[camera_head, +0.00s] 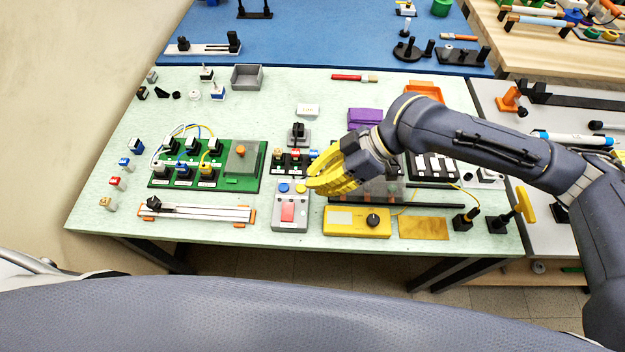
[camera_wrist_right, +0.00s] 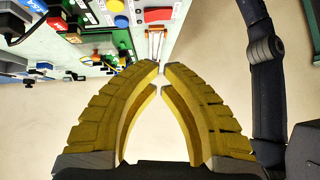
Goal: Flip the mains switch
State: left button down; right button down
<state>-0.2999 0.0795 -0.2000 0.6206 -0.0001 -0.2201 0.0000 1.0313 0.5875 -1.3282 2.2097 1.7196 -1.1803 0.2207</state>
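A grey box (camera_head: 289,227) with a red rocker (camera_head: 287,211) stands near the table's front edge, left of centre; it looks like the mains switch. A blue button (camera_head: 283,188) and a yellow button (camera_head: 301,188) sit just behind the rocker. The rocker's position cannot be told. My right gripper (camera_head: 312,184), with yellow ribbed fingers, hovers by the box's back right corner; contact cannot be told. In the right wrist view its fingertips (camera_wrist_right: 161,68) almost meet, with nothing between them. The red rocker (camera_wrist_right: 158,15) shows beyond the tips. My left gripper is out of view.
A yellow meter box (camera_head: 340,221) with a black knob lies to the right. A rail (camera_head: 200,212) lies left of the switch box, and a green board (camera_head: 244,180) stands behind that. More parts crowd behind the gripper. The table's front edge is close.

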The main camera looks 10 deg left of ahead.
jog(key=shift+s+r+n+t, duration=0.3)
jog(key=shift+s+t, duration=0.1)
jog(key=shift+t, duration=0.2)
jog(key=shift+s+r+n+t, duration=0.15)
jog(key=shift+s+n+t, duration=0.2)
jog(key=shift+t, duration=0.25)
jog(key=shift+s+a+f, duration=0.1)
send_over(287, 208)
jog(key=f, duration=0.7)
jog(key=shift+s+a, duration=0.1)
jog(key=shift+s, duration=0.15)
jog(key=shift+w+d+f, duration=0.15)
jog(key=shift+d+f, duration=0.05)
jog(key=shift+f, duration=0.8)
jog(key=shift+w+f, duration=0.15)
jog(key=shift+f, duration=0.75)
